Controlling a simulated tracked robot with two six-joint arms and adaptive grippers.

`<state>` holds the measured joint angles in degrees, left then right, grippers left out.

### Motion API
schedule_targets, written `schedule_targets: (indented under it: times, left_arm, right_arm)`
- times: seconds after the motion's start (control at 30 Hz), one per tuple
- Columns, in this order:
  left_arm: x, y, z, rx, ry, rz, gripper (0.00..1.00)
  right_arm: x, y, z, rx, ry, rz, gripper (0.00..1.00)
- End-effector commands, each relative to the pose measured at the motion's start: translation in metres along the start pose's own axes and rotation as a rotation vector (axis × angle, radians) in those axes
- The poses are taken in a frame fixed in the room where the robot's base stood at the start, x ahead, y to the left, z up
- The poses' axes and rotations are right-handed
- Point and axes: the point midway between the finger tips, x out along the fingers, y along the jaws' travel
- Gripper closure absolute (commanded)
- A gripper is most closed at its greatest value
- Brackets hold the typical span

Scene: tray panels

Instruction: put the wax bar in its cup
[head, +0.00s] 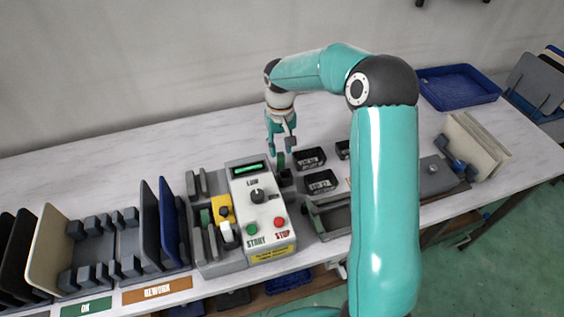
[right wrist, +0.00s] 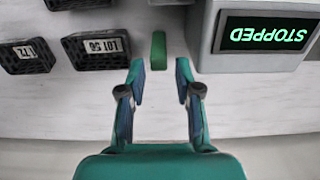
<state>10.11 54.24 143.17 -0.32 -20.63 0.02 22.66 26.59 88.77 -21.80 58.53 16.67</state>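The wax bar seems to be the small green block (right wrist: 158,50) on the white bench, between a black bin and the control box in the right wrist view. In the head view it shows as a small dark green piece (head: 281,160) just below my right gripper (head: 281,148). My right gripper (right wrist: 161,72) is open and empty, its fingers apart on either side of the line to the block, which lies just beyond the tips. I cannot make out for sure which thing is the cup; a small dark grey holder (head: 286,179) stands by the box. My left gripper is out of view.
The control box (head: 262,215) reads STOPPED in the wrist view (right wrist: 265,33). Labelled black bins (head: 311,157) (right wrist: 97,47) stand right of it in the head view. Panel racks (head: 100,245) stand left, a blue tray (head: 458,87) back right. The bench behind is clear.

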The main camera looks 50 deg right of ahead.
Motion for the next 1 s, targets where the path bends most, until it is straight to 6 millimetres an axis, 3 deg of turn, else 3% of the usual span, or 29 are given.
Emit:
schedule_targets:
  times: [0.23,0.5,0.8,0.83,1.0]
  left_arm:
    - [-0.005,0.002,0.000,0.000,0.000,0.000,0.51]
    - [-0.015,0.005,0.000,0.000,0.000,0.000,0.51]
    - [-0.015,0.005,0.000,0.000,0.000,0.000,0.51]
    - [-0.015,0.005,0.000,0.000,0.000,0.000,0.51]
    - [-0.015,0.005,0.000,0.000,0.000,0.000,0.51]
  right_arm:
    - [0.015,0.001,0.000,0.001,-0.004,0.000,0.67]
    - [0.052,0.003,-0.002,0.000,-0.004,0.000,0.67]
    - [0.059,0.002,-0.003,0.000,0.000,-0.001,0.67]
    - [0.059,0.002,-0.003,0.000,0.000,-0.001,0.68]
    - [0.059,0.002,-0.003,0.000,0.000,0.000,0.97]
